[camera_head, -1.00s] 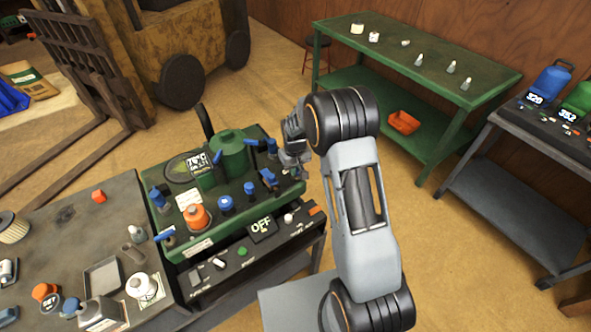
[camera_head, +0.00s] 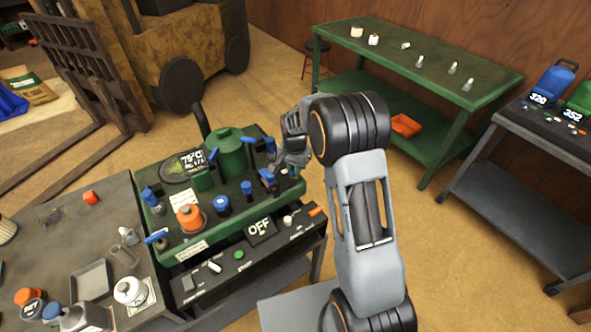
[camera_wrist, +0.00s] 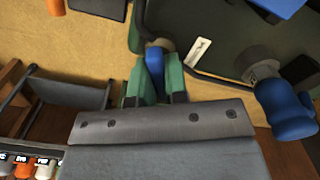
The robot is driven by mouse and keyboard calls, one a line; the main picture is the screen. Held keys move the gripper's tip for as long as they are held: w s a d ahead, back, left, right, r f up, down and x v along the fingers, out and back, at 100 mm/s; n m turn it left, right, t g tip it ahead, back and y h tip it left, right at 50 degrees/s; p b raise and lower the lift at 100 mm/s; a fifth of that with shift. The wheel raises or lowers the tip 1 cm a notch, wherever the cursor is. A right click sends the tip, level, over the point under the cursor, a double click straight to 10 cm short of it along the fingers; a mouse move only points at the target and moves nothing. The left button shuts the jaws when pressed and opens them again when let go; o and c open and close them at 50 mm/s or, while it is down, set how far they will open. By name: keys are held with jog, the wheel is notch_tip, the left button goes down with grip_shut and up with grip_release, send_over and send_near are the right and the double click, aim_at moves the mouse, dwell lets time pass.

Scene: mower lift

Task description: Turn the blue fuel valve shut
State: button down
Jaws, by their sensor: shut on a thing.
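The green machine deck (camera_head: 215,238) carries several blue parts. A blue valve handle (camera_head: 267,180) stands near its right end, beside my gripper (camera_head: 280,168). In the wrist view, my gripper (camera_wrist: 155,82) has its two green fingertips shut on a narrow blue handle (camera_wrist: 155,60). The handle's lower part is hidden between the fingers. A larger blue knob (camera_wrist: 285,110) on a grey stem is to the right of the fingers, apart from them. I cannot tell how far the held handle is turned.
An orange cap (camera_head: 189,217), a green tank (camera_head: 231,152) and a panel reading OFF (camera_head: 259,228) are on the machine. A grey table (camera_head: 60,250) with loose parts is at left. A green bench (camera_head: 440,95) stands behind. Floor between machine and bench is clear.

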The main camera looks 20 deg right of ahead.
jog(key=m+b, duration=0.1)
jog(key=m, duration=0.4)
jog(key=shift+m, duration=0.3)
jog(key=shift+r, duration=0.1)
dwell(0.4)
jog(key=c, duration=1.1)
grip_release()
jog(key=shift+c, duration=0.2)
notch_tip(320, 180, up, 14)
jog(key=shift+b, duration=0.45)
